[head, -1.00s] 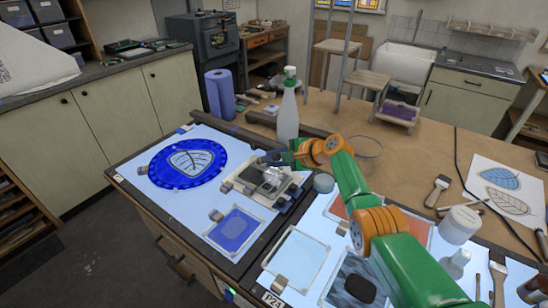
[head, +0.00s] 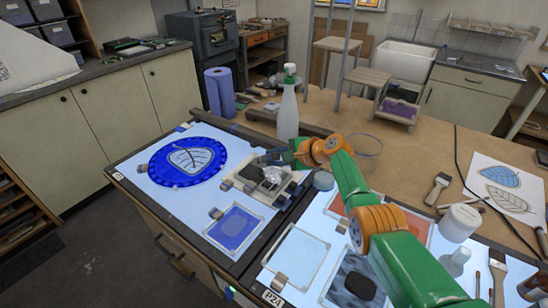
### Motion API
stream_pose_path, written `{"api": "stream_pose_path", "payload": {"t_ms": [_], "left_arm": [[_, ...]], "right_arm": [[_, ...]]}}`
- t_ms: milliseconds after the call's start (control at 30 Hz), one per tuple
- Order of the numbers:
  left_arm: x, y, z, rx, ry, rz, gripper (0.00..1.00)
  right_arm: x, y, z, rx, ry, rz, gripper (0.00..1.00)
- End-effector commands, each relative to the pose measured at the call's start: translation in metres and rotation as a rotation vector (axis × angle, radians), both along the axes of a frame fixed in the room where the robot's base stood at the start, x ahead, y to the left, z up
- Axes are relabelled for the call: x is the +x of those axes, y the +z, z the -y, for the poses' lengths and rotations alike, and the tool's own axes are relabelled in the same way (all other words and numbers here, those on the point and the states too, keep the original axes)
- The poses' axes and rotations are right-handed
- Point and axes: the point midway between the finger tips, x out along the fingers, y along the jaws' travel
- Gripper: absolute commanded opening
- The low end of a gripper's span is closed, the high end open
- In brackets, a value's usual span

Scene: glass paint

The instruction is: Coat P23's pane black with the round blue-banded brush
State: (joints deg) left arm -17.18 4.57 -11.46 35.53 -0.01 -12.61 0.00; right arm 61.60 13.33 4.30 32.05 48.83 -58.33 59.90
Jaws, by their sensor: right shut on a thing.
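My right gripper (head: 272,159) reaches in from the right and is shut over the paint slab (head: 240,181). What it holds is mostly hidden and too small to make out; it appears to be the brush, but I see no blue band. Dark paint and a pale, glassy lump (head: 272,176) lie on the slab below the gripper. A pale, clear pane (head: 297,254) lies on the light table at the front, with a label (head: 272,297) near it that starts with P2; its last character is unclear. My left gripper is not in view.
A blue pane (head: 235,228) lies left of the clear pane, and a dark mottled pane (head: 357,281) lies right of it. A spray bottle (head: 288,112) stands behind the slab. A glass bowl (head: 365,147), a flat brush (head: 438,188) and a white jar (head: 459,222) are to the right.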

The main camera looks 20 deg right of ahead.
Motion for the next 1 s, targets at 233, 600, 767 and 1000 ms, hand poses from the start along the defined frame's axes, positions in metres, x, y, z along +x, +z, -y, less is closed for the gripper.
{"api": "stream_pose_path", "payload": {"t_ms": [233, 600, 767, 1000], "left_arm": [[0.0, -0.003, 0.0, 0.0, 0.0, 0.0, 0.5], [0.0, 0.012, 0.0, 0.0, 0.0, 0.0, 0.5], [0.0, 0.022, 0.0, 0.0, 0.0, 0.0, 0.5], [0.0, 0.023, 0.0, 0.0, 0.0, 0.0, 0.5]], "right_arm": [[0.0, -0.003, 0.0, 0.0, 0.0, 0.001, 0.0], [0.0, 0.012, 0.0, 0.001, 0.0, 0.001, 0.0], [0.0, 0.027, 0.0, 0.001, 0.0, 0.003, 0.0], [0.0, 0.037, 0.0, 0.0, 0.0, 0.0, 0.0]]}}
